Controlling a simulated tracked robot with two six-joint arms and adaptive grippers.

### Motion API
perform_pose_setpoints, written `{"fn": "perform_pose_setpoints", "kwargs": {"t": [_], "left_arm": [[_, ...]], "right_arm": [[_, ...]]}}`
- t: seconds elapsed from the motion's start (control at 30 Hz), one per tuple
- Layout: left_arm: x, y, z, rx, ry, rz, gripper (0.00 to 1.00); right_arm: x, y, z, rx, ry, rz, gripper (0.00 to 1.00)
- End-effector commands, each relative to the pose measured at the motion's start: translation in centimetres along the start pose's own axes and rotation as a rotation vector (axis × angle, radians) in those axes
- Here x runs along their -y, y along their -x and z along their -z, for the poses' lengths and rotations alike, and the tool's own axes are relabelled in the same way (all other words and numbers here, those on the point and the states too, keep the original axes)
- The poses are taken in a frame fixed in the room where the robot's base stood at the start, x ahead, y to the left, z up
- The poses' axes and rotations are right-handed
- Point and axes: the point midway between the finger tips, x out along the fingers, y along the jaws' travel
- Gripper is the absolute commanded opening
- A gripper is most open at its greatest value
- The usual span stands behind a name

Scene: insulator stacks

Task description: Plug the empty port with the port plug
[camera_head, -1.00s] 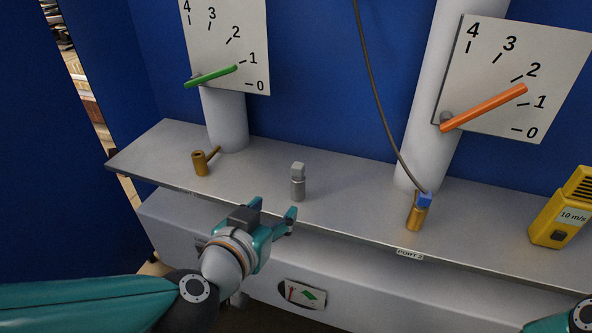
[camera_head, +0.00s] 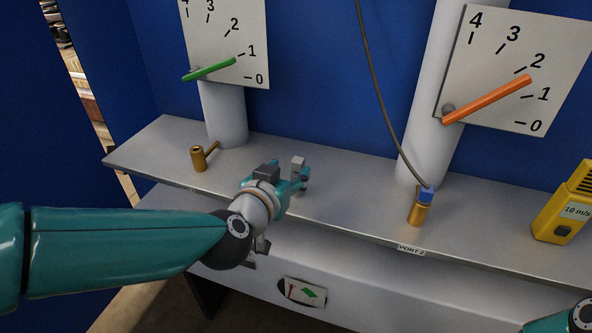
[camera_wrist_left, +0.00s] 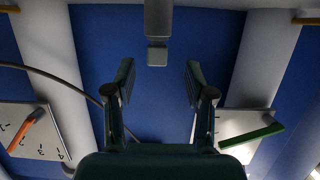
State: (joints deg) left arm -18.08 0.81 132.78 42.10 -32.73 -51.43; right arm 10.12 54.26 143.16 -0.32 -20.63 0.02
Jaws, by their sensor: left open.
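The port plug (camera_head: 298,163) is a small grey piece with a square head, standing upright on the grey shelf. My left gripper (camera_head: 297,179) is open at the plug, its fingers partly hiding the plug's lower part. In the left wrist view the plug (camera_wrist_left: 157,30) shows at the top centre, beyond and between the open fingertips of the left gripper (camera_wrist_left: 158,75); I see no grip on it. A brass port (camera_head: 199,158) with nothing plugged in stands to the left on the shelf. My right gripper is not in view.
Another brass port (camera_head: 418,210) carries a blue connector (camera_head: 426,194) with a cable, above a "PORT 2" label (camera_head: 411,249). A yellow meter (camera_head: 562,208) stands at the right. White pipes with gauges rise behind. The shelf (camera_head: 350,197) is clear between plug and cabled port.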

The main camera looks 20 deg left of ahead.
Motion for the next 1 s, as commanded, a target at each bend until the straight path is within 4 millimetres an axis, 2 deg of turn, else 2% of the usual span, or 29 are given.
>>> {"fn": "perform_pose_setpoints", "kwargs": {"t": [0.17,0.43,0.73,0.77,1.0], "left_arm": [[-0.1,-1.1,0.0,0.001,-0.001,0.001,0.54],[-0.3,-4.8,0.1,0.001,0.000,0.001,0.54],[-0.3,-5.4,0.2,-0.001,0.000,0.000,0.54],[-0.3,-5.4,0.2,-0.001,0.000,0.000,0.53],[-0.3,-5.3,0.2,-0.001,0.000,0.001,0.13]], "right_arm": [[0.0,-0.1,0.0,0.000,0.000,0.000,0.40],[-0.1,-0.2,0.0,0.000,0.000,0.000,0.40],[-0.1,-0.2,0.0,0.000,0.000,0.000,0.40],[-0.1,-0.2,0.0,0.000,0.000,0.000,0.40],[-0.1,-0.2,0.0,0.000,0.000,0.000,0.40]]}}
